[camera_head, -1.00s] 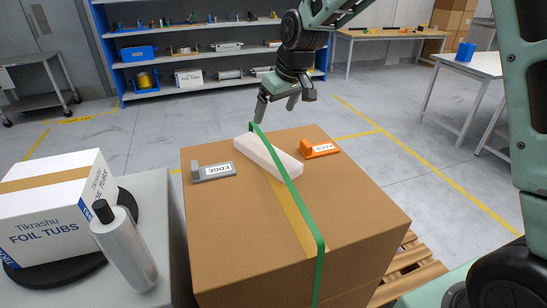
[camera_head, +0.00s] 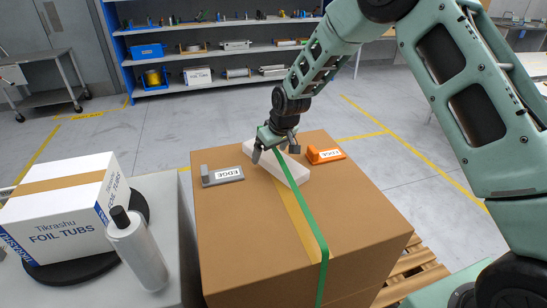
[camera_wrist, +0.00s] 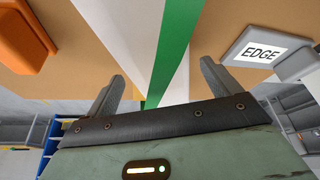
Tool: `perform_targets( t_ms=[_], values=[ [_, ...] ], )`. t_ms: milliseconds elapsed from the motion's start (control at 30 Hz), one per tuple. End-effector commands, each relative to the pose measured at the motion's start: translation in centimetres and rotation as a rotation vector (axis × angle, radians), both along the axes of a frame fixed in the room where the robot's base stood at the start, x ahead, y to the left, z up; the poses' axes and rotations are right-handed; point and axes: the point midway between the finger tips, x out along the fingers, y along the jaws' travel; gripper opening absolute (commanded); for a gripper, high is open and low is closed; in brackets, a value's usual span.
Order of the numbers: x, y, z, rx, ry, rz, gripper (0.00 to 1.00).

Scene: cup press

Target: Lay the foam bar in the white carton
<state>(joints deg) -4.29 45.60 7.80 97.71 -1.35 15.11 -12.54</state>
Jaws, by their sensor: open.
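The foam bar (camera_head: 297,170) is a long white block on top of a large brown carton (camera_head: 245,225). A green strap (camera_head: 308,215) runs lengthwise over it; in the wrist view the bar (camera_wrist: 136,30) shows white on both sides of the strap (camera_wrist: 170,55). My gripper (camera_head: 275,152) is open and empty at the bar's far end. In the wrist view its fingers (camera_wrist: 163,75) stand to either side of the bar; I cannot tell whether they touch it. The white carton (camera_head: 75,222), marked FOIL TUBS, sits at left with tape across its top and looks closed.
A grey EDGE piece (camera_head: 222,175) and an orange EDGE piece (camera_head: 325,156) flank the bar. A capped grey cylinder (camera_head: 138,252) stands beside the white carton, which rests on a black disc (camera_head: 62,274). Blue shelving (camera_head: 118,60) stands behind open floor.

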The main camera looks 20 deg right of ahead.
Motion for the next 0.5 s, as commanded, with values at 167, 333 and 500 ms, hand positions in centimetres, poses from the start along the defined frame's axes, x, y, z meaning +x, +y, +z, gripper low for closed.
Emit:
perform_targets(
  t_ms=[167, 333, 500],
  values=[
    [0.53, 0.21, -1.24, 0.000, -0.001, 0.000, 0.89],
    [0.57, 0.21, -1.37, 0.001, -0.002, 0.000, 0.89],
    [0.55, 0.21, -1.36, 0.000, -0.001, 0.000, 0.58]
  ],
)
